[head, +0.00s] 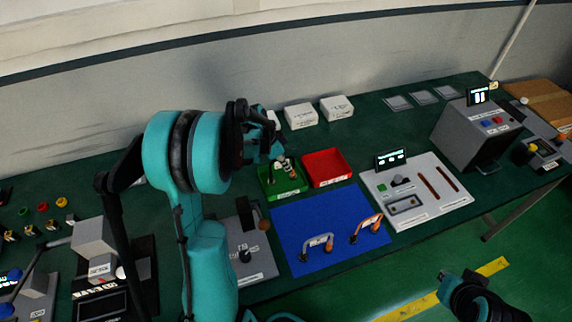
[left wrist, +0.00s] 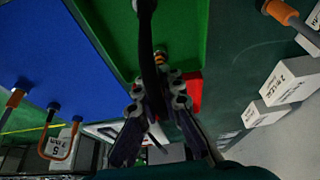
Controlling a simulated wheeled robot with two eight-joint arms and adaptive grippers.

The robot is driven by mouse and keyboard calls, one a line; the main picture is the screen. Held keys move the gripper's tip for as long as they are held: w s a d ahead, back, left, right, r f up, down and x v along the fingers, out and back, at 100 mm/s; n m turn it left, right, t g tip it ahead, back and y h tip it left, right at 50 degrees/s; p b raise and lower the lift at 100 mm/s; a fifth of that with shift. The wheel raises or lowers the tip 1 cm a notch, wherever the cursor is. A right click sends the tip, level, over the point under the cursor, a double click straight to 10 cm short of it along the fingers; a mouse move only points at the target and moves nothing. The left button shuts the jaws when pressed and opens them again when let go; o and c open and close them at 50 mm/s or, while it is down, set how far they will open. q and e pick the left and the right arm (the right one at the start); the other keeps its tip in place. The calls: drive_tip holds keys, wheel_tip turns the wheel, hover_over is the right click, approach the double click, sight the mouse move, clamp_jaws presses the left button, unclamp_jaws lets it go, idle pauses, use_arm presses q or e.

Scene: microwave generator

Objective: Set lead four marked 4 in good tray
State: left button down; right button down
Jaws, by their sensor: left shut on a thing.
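The green tray (head: 297,187), which I take as the good tray, is partly covered by my left arm. My left gripper (head: 281,160) is over it, fingers pointing down, and also shows in the left wrist view (left wrist: 160,88). It is shut on a dark lead (left wrist: 149,45), seen against the green floor; its number is not readable, and I cannot tell whether it touches the tray.
A red tray (head: 327,166) adjoins the green tray's right side. White boxes (head: 300,115) stand behind. A white test panel (head: 420,195) and a grey machine (head: 476,134) are to the right. A grey fixture (head: 246,258) stands left of the mat.

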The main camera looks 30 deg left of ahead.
use_arm(q)
drive_tip(key=shift+f, duration=0.15)
drive_tip(key=c, duration=1.7)
unclamp_jaws()
drive_tip(key=shift+r, duration=0.35)
drive_tip(key=p+v, duration=0.3)
drive_tip(key=v, duration=0.8)
drive_tip(key=shift+r, duration=0.25)
drive_tip(key=s+d+r+n+t+y, duration=0.1)
drive_tip(key=s+d+n, duration=0.1)
drive_tip(key=s+d, duration=0.3)
drive_tip(key=s+d+r+n+t+y, duration=0.1)
drive_tip(key=s+d+n, duration=0.2)
drive_tip(key=s+d, duration=0.2)
drive_tip(key=s+d+r+n+t+y, duration=0.1)
drive_tip(key=s+d+r+n, duration=0.1)
drive_tip(key=s+d, duration=0.3)
drive_tip(key=shift+s+d+n+t, duration=0.15)
drive_tip(key=shift+d+n, duration=0.1)
drive_tip(key=shift+d, duration=0.55)
drive_tip(key=shift+s+d+n+t, duration=0.15)
drive_tip(key=shift+d+n, duration=0.1)
drive_tip(key=shift+d, duration=0.55)
